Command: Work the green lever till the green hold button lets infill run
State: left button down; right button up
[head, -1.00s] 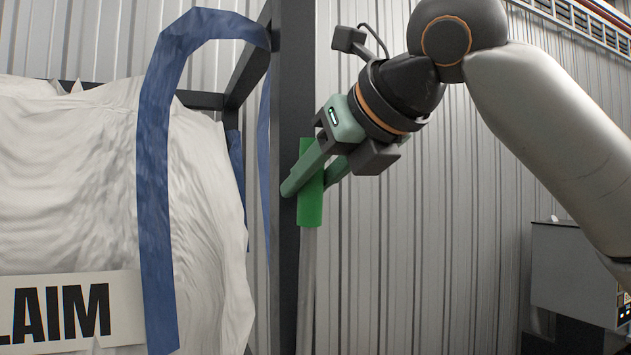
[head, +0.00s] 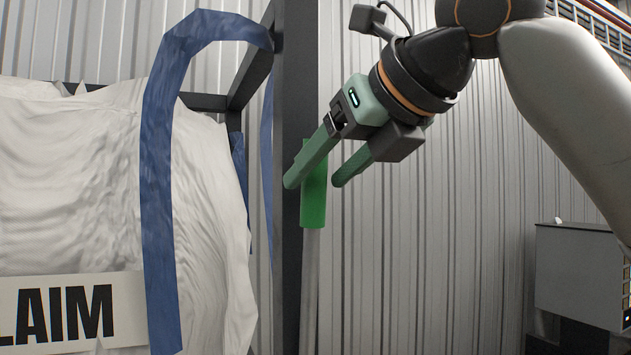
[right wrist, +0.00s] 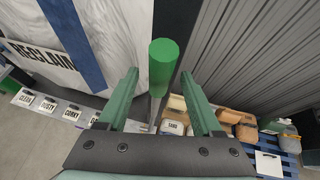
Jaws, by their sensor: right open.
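The green lever grip (head: 314,205) is a green sleeve on a grey metal rod beside a dark upright post in the head view. It also shows in the right wrist view (right wrist: 163,66), between the fingers. My right gripper (head: 313,183) is open around the top of the grip, with one finger on each side and a gap showing at the right finger. The right wrist view shows the spread fingertips (right wrist: 160,75) with space on both sides of the grip. I cannot make out a green hold button. My left gripper is not in view.
A white bulk bag with a blue strap (head: 160,200) hangs at the left by the dark post (head: 289,280). A grey cabinet (head: 580,275) with small coloured panel lights stands at the right. Labelled bins (right wrist: 70,112) and brown containers (right wrist: 178,104) lie below.

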jog(key=v, duration=1)
